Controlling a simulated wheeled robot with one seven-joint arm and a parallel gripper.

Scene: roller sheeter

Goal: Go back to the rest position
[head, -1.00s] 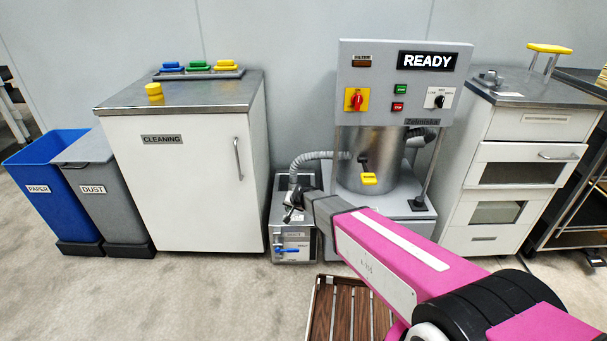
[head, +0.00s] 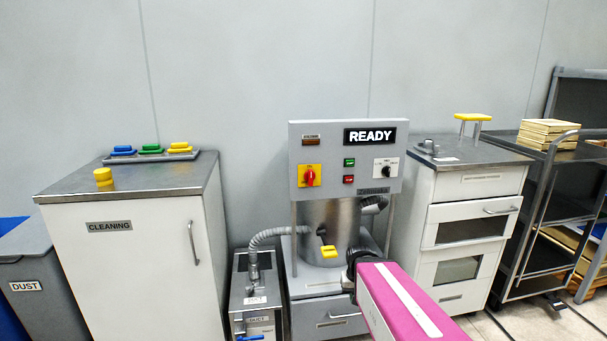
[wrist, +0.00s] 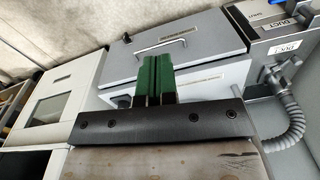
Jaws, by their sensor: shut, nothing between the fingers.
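My gripper (wrist: 155,78) shows in the wrist view as two green fingers closed together, with nothing between them. Beyond the fingers is the grey drawer front of the machine's base (wrist: 180,50), seen tilted; I cannot tell the exact gap. In the head view my pink arm (head: 405,305) reaches up from the bottom edge in front of the machine's base. The gripper itself does not show there. The machine's control panel (head: 345,160) reads READY and has a red knob on yellow.
Left stand a white CLEANING cabinet (head: 135,265) and a grey DUST bin (head: 35,285). A DUCT unit (head: 257,300) with a hose stands beside the machine. Right are a white drawer cabinet (head: 455,235) and a dark cart (head: 540,245). Some floor shows at the lower right.

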